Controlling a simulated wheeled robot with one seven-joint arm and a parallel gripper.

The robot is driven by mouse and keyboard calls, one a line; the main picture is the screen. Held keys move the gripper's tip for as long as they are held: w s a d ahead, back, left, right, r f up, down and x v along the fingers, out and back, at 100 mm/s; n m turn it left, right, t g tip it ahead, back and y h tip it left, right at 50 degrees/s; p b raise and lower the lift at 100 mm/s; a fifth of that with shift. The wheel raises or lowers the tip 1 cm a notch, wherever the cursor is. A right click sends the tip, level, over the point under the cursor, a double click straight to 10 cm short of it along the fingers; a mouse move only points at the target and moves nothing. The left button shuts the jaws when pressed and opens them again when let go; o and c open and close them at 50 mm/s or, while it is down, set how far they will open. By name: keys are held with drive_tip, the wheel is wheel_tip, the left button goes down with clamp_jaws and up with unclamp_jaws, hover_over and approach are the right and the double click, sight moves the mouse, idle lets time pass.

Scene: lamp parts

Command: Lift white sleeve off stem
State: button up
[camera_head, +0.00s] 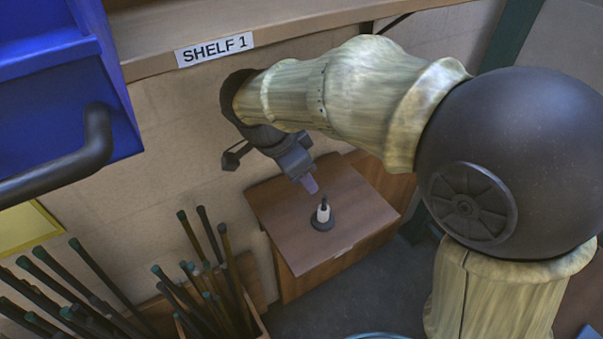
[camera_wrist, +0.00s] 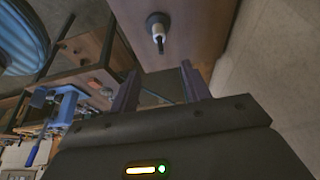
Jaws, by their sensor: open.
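The white sleeve (camera_head: 323,214) stands upright around a dark stem (camera_head: 324,201), whose tip shows above it. The stem rises from a round black base (camera_head: 322,224) on top of a small brown wooden cabinet (camera_head: 290,241). In the wrist view the white sleeve (camera_wrist: 158,29) and dark base (camera_wrist: 153,18) are beyond the fingertips, near the top edge. My gripper (camera_head: 309,184) is above and slightly left of the sleeve, apart from it. In the wrist view my gripper (camera_wrist: 159,83) has its two fingers spread, with nothing between them.
A shelf with a "SHELF 1" label (camera_head: 214,50) runs above. A blue cabinet with a dark handle (camera_head: 97,140) is at left. A bin of several dark rods (camera_head: 205,285) stands left of the wooden cabinet. The cabinet top around the base is clear.

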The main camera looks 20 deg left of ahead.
sight(325, 205)
drive_tip(key=shift+f, duration=0.1)
drive_tip(key=p+x, duration=0.1)
drive_tip(key=x, duration=1.6)
drive_tip(key=shift+w+f, duration=0.1)
clamp_jaws()
drive_tip(key=shift+r+p, duration=0.35)
drive_tip(key=shift+r, duration=0.35)
drive_tip(key=shift+r+p, duration=0.7)
drive_tip(key=shift+r, duration=1.25)
drive_tip(key=shift+r, duration=0.1)
drive_tip(key=shift+r+p, duration=0.85)
drive_tip(key=shift+r, duration=1.05)
